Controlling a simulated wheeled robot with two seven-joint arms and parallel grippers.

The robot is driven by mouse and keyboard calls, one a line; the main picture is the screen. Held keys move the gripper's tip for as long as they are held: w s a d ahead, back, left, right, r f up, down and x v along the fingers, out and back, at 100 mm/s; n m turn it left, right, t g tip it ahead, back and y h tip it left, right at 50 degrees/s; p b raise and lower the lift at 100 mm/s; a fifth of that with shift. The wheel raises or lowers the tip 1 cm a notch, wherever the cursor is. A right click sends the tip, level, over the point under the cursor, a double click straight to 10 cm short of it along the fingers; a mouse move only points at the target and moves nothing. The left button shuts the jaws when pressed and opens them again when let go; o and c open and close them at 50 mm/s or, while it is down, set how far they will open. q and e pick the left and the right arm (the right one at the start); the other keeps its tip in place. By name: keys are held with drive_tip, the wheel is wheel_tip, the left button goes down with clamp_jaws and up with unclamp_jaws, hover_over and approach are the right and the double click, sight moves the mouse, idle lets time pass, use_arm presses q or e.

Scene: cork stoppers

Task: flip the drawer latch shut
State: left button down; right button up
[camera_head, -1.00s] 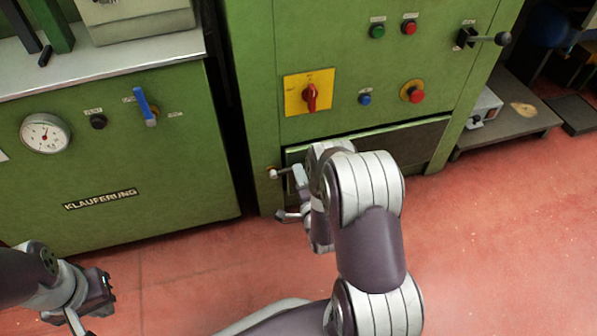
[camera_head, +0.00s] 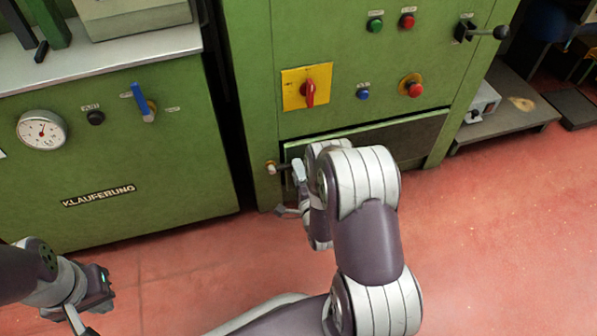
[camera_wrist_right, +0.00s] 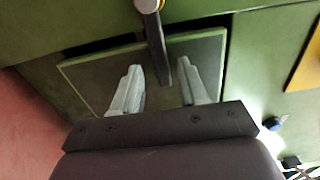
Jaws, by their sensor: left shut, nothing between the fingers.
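The drawer latch (camera_head: 272,168) is a small pivoted lever on the green machine, at the left edge of the drawer. In the right wrist view its dark lever (camera_wrist_right: 158,50) hangs from a round pale pivot and reaches between my right fingers. The drawer front (camera_head: 410,142) is a dark panel, partly hidden by my right arm. My right gripper (camera_head: 290,190) is at the latch; the right wrist view shows its two pale fingers (camera_wrist_right: 161,90) spread, with space visible on both sides of the lever. My left gripper (camera_head: 100,298) is shut and empty at the lower left, far from the latch.
Above the drawer are a red rotary switch (camera_head: 309,92) on a yellow plate, a blue button (camera_head: 363,93) and a red stop button (camera_head: 411,87). A second green cabinet (camera_head: 150,170) stands left. The red floor (camera_head: 500,230) at right is clear.

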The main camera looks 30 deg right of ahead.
drive_tip(key=p+v, duration=0.5)
drive_tip(key=v, duration=0.7)
drive_tip(key=shift+s+a+p, duration=0.15)
drive_tip(key=shift+s+p, duration=0.2)
drive_tip(key=shift+r, duration=0.1)
